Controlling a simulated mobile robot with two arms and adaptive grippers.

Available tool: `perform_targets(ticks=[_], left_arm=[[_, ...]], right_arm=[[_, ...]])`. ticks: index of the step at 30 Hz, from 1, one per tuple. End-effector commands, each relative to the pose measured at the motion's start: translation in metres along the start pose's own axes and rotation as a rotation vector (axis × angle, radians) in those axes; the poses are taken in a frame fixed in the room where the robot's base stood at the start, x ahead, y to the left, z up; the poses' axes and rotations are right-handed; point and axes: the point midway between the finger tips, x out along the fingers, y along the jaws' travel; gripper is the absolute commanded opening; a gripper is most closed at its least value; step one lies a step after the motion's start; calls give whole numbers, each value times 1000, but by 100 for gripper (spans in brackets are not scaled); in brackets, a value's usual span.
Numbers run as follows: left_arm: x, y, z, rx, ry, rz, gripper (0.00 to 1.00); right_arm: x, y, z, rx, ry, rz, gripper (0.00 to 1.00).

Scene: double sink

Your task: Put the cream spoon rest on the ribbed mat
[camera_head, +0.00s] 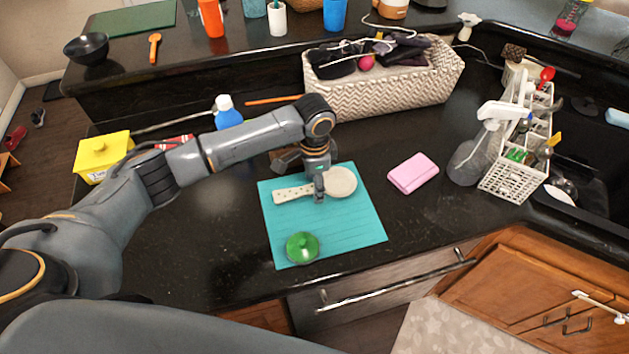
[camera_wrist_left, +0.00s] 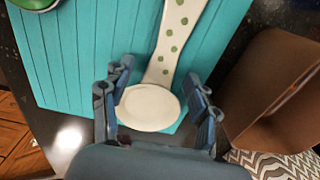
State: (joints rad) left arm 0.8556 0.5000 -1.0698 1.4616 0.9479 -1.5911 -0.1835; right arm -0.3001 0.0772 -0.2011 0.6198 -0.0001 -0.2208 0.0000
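The cream spoon rest (camera_head: 341,182) lies flat on the teal ribbed mat (camera_head: 345,225), near the mat's back edge. Its round bowl points right and its green-dotted handle points left in the head view. My left gripper (camera_head: 319,194) is above it, hiding the part where handle and bowl join. In the wrist view the left gripper (camera_wrist_left: 158,100) is open, its fingers apart on either side of the spoon rest (camera_wrist_left: 150,107), with the ribbed mat (camera_wrist_left: 90,50) beneath. I cannot tell whether the fingers touch it. My right gripper is not in view.
A pink sponge (camera_head: 413,173) lies right of the mat. A woven basket (camera_head: 400,92) stands behind. A brown box (camera_wrist_left: 270,90) is close beside the gripper. A spray bottle (camera_head: 470,160) and white rack (camera_head: 510,180) stand right.

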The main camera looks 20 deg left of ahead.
Motion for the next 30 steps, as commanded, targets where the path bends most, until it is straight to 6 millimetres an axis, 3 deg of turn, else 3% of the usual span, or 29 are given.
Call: perform_targets(ticks=[8, 21, 30], left_arm=[[-8, 0, 0, 0, 1, -1, 60], [-95, -1, -1, 0, 3, -2, 60], [-122, 0, 0, 0, 0, 1, 60]], right_arm=[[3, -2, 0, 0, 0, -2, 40], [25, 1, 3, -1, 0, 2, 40], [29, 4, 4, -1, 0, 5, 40]])
